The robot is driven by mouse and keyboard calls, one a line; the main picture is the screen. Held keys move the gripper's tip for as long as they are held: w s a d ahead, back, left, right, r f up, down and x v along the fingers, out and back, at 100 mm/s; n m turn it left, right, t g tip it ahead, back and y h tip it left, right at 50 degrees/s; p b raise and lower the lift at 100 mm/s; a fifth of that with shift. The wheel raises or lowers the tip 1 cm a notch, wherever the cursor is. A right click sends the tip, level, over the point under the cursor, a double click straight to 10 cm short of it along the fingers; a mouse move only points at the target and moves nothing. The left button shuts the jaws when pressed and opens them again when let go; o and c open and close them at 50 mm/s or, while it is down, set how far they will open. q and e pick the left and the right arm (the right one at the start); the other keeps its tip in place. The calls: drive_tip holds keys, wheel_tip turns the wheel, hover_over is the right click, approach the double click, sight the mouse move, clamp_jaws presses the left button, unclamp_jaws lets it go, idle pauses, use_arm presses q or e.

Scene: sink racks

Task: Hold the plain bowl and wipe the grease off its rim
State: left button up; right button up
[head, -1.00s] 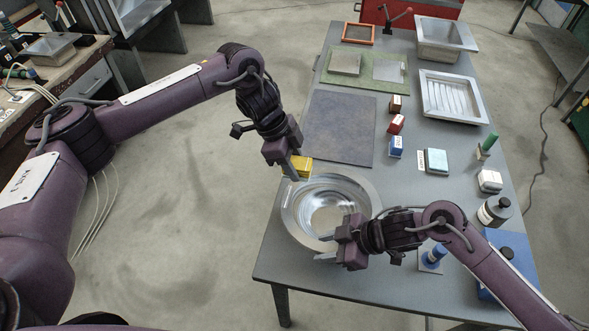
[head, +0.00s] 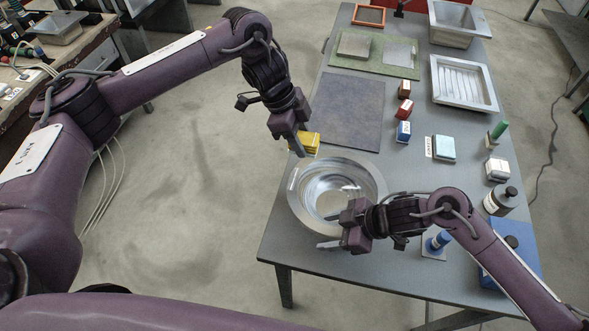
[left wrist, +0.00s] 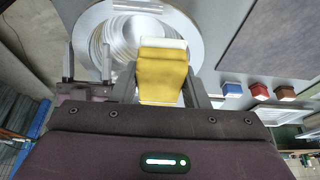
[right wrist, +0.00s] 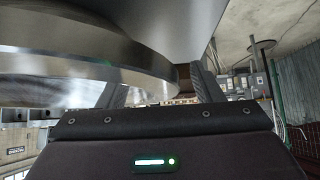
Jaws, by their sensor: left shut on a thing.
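The plain bowl (head: 372,183) is a wide, shiny metal bowl near the table's front left corner. It also shows in the left wrist view (left wrist: 110,17), and its rim fills the upper left of the right wrist view (right wrist: 90,68). My left gripper (head: 304,147) is shut on a yellow sponge (head: 311,141) with a pale end (left wrist: 163,43), near the bowl's far left rim. I cannot tell whether it touches. My right gripper (head: 340,229) is at the near right rim, fingers apart, the rim reaching between them (right wrist: 160,88). No grease is clearly visible.
Right of the bowl are a blue-handled tool (head: 438,240), a dark bottle (head: 500,200) and a pale teal block (head: 444,148). A dark mat (head: 342,112), small coloured blocks (head: 403,131) and metal trays (head: 463,83) lie farther back. The table's left edge is close to the bowl.

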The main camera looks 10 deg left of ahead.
drive_tip(key=shift+r, duration=0.1)
drive_tip(key=v, duration=1.2)
